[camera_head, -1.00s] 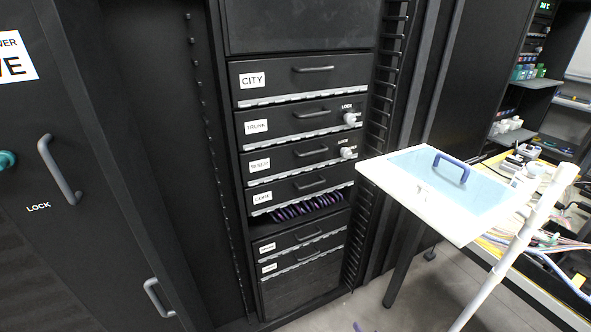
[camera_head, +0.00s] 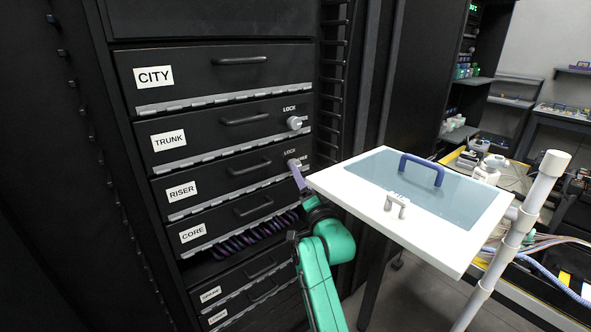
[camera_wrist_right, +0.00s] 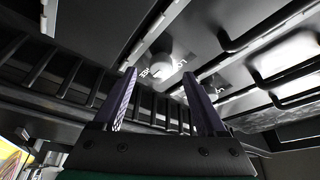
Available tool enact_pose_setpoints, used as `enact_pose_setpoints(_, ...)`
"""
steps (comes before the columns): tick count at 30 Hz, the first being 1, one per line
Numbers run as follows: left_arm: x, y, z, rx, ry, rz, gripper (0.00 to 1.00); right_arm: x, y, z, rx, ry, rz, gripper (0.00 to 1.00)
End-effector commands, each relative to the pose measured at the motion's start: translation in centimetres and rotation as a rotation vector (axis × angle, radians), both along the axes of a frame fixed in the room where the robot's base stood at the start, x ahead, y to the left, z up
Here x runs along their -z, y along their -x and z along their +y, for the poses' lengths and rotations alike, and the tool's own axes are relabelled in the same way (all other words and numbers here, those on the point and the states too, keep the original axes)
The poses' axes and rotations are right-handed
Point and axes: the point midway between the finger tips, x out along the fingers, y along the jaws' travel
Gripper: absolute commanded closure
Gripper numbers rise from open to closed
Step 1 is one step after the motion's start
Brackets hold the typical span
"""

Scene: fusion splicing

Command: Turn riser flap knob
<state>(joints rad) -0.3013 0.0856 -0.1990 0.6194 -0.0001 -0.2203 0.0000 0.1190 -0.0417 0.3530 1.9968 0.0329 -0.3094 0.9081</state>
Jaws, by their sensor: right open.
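The riser flap (camera_head: 225,178) is a black drawer front labelled RISER, with a dark bar handle. Its pale round knob (camera_head: 292,163) sits at the flap's right end below a LOCK label, partly covered by my right gripper (camera_head: 298,176). In the right wrist view, a round knob (camera_wrist_right: 158,64) lies just beyond and between the tips of my right gripper (camera_wrist_right: 160,78). The two purple-grey fingers are apart with nothing held. Whether a fingertip touches the knob cannot be told. My left gripper is out of view.
The trunk flap (camera_head: 205,141) above has its own pale knob (camera_head: 294,123). The core flap (camera_head: 225,223) is below, with purple cables (camera_head: 250,240) under it. A white-framed tray table (camera_head: 440,255) with a blue handle stands close to the right of my arm.

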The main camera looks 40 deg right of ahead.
Motion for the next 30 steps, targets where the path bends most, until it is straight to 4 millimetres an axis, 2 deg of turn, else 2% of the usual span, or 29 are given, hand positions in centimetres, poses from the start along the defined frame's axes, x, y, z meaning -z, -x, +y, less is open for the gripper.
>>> enact_pose_setpoints(3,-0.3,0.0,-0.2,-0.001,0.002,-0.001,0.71,-0.6,-2.1,-0.8,0.0,0.0,-0.001,0.26)
enact_pose_setpoints(6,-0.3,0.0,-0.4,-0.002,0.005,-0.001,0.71,-0.7,-3.0,-1.2,0.0,0.001,0.0,0.26)
enact_pose_setpoints(14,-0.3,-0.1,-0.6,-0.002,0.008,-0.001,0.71,-0.7,-3.3,-1.2,0.0,0.001,0.0,0.26)
enact_pose_setpoints(20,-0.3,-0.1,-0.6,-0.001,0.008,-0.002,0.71,-0.7,-3.3,-1.2,0.0,0.001,0.0,0.98)
enact_pose_setpoints(30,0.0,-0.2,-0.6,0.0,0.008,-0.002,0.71,-0.6,-3.3,-1.2,0.0,0.03,0.002,1.0)
